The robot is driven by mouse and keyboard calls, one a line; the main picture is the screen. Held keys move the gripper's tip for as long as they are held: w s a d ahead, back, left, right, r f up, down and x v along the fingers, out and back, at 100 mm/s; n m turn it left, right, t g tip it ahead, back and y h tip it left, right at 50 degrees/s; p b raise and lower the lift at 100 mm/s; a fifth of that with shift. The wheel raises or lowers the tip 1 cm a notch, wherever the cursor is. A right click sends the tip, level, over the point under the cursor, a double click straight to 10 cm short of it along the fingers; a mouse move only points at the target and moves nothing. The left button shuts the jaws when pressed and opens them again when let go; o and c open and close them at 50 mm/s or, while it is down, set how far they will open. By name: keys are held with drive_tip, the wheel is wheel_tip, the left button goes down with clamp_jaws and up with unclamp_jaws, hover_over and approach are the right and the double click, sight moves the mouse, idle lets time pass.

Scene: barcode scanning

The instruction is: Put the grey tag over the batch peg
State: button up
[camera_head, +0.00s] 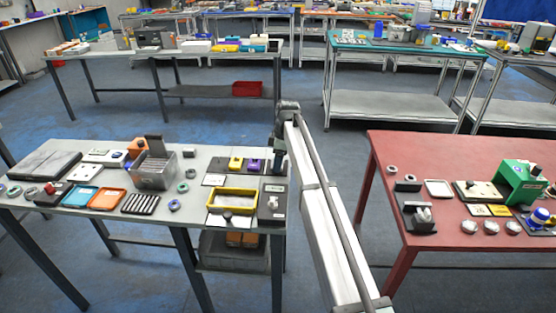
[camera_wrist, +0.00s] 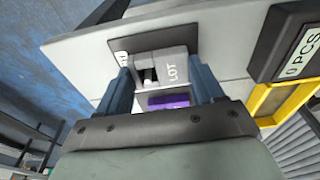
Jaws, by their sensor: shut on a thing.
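My gripper (camera_wrist: 160,72) is shut on the grey tag (camera_wrist: 174,66), which bears the letters LOT and sits between the two blue-grey fingers. A dark base plate (camera_wrist: 183,32) with a small white label lies just beyond the tag. A short dark peg-like piece (camera_wrist: 149,76) shows at an opening in the tag's left part. I cannot tell whether the peg passes through the tag. In the head view my gripper (camera_head: 279,165) is low over the right back edge of the grey table, above the dark plate (camera_head: 274,188); the tag is too small to make out there.
A purple block (camera_wrist: 168,102) lies below the tag, between the fingers. A yellow tray (camera_head: 232,201) and a dark labelled block (camera_head: 271,207) stand in front. A yellow block (camera_head: 235,164) is to the left. The red table (camera_head: 440,160) is apart on the right.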

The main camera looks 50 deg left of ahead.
drive_tip(key=o, duration=1.1)
drive_tip(key=shift+r, duration=0.15)
wheel_tip(320, 180, up, 13)
drive_tip(key=w+d, duration=0.1)
drive_tip(key=shift+w+d+r, duration=0.2)
drive_tip(key=shift+w, duration=0.05)
drive_tip(key=shift+f, duration=0.1)
